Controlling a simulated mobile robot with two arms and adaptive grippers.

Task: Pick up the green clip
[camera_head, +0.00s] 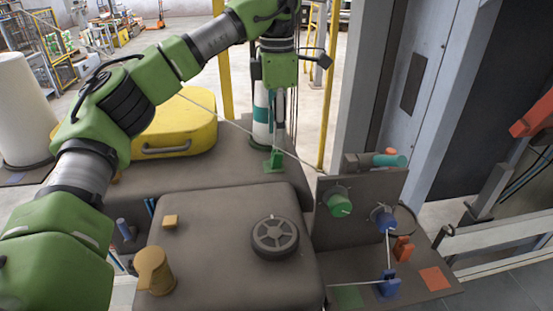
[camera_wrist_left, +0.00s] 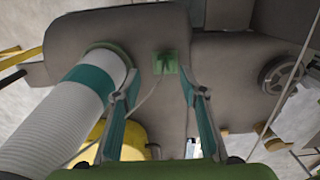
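The green clip (camera_head: 274,161) stands on the dark grey surface at the foot of the white and teal ribbed hose (camera_head: 261,122). My left gripper (camera_head: 281,138) points down just above the clip. In the left wrist view the clip (camera_wrist_left: 166,63) lies beyond and between the two teal fingertips of the left gripper (camera_wrist_left: 159,82). The fingers are spread wide with nothing between them. No contact with the clip shows. A thin pale cord runs by the clip. My right gripper is not in view.
The hose with its teal band (camera_wrist_left: 92,78) stands close beside the left finger. A yellow case (camera_head: 178,128) lies left of the clip. A black handwheel (camera_head: 275,237) is in front. A panel with a green knob (camera_head: 338,201) and a blue knob (camera_head: 383,217) stands right.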

